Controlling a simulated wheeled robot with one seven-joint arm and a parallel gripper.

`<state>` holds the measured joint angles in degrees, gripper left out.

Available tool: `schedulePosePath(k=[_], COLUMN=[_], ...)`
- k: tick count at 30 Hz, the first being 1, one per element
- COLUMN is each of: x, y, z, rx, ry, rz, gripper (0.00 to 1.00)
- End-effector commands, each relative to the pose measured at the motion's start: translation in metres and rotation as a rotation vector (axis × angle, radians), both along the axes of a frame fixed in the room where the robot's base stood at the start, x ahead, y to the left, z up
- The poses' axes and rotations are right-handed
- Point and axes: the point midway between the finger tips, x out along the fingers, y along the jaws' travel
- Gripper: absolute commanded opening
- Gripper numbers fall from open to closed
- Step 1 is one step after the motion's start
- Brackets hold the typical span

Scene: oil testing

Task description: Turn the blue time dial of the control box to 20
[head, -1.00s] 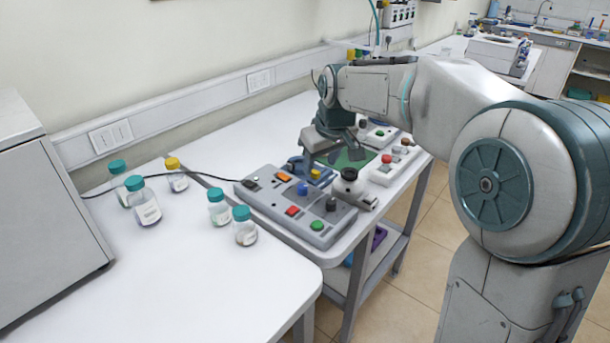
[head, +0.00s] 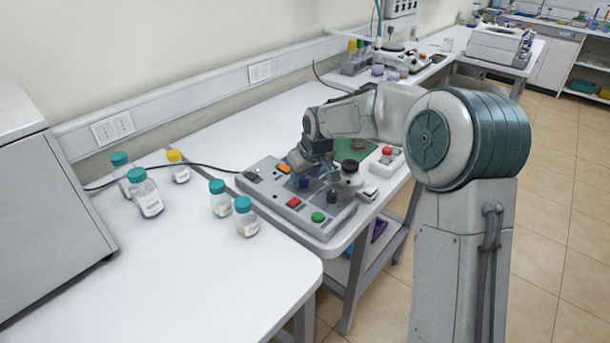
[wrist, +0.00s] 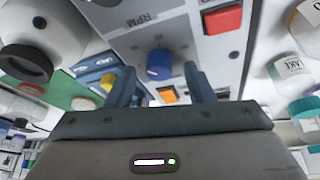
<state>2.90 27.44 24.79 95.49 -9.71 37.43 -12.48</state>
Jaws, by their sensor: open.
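The grey control box (head: 262,188) sits near the front edge of the second table. Its blue dial (head: 304,181) is partly covered by my gripper (head: 311,176) in the head view. In the wrist view the blue dial (wrist: 159,64) stands out from the panel, between and a little beyond the fingertips of my gripper (wrist: 162,78). The fingers are open, one on each side of the dial, with visible gaps. I cannot tell whether the tips are level with the dial. I cannot read the dial's setting.
The box also has a red button (head: 294,202), a green button (head: 318,216), an orange switch (head: 284,168) and a black knob (head: 332,197). A microscope-like device (head: 349,174) stands close behind at the right. Several capped bottles (head: 246,217) stand on the left table.

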Motion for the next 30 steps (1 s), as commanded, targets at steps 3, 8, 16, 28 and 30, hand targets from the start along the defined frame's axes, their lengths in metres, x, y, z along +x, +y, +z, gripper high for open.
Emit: schedulePosePath(k=[3,8,16,28,30], x=[0.002,0.0027,0.0026,0.0022,0.0023], y=[0.0012,0.0012,0.0012,0.0025,0.0023], z=[-0.0059,-0.0075,-0.0073,-0.0084,-0.0093], rx=[-0.001,-0.001,-0.001,-0.002,-0.002], ry=[0.001,-0.001,-0.001,-0.002,-0.002], rz=[0.0,0.0,0.0,-0.04,-0.071], gripper=[0.48,0.48,0.09,0.04,0.04])
